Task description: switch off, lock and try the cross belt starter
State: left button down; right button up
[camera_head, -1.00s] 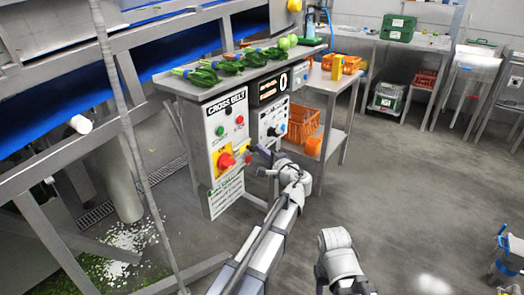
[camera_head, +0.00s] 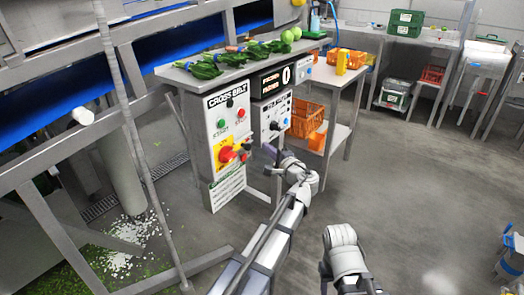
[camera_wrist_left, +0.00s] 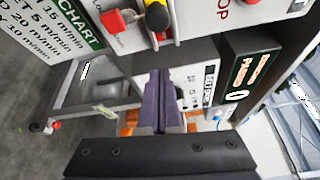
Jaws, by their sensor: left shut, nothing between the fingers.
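The cross belt starter panel (camera_head: 214,122) is a white upright plate under a CROSS BELT label, with a green and a red button. I cannot tell the handle's setting. My left gripper (camera_head: 268,151) is to the right of the handle, apart from it. Its purple fingers (camera_wrist_left: 158,100) are shut and empty. My right gripper is out of view.
A second white control panel (camera_head: 272,120) with a display above stands right of the starter. Leafy greens (camera_head: 245,53) lie on the steel shelf (camera_head: 190,76) above. An orange crate (camera_head: 306,118) is behind. Open floor lies to the right.

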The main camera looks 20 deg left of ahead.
pick_arm(q)
jog(key=v, duration=0.8)
jog(key=shift+s, duration=0.35)
jog(key=shift+a+r, duration=0.1)
jog(key=s+a+f+n+g+h, duration=0.3)
jog(key=s+f+n+g+h, duration=0.15)
jog(key=s+f, duration=0.35)
jog(key=s+a+f+n+g+h, duration=0.35)
jog(key=s+f+g, duration=0.2)
jog(key=f, duration=0.45)
jog(key=s+d+f+m+g+h, duration=0.1)
jog(key=s+d+f+g+h, duration=0.15)
jog(key=s+d, duration=1.15)
notch_tip(320, 180, up, 28)
jog(key=w+d+p, duration=0.1)
jog(key=d+p, duration=0.1)
jog(key=p, duration=2.6)
jog(key=shift+d+h, duration=0.25)
jog(key=shift+h, duration=0.2)
jog(key=shift+f, duration=0.1)
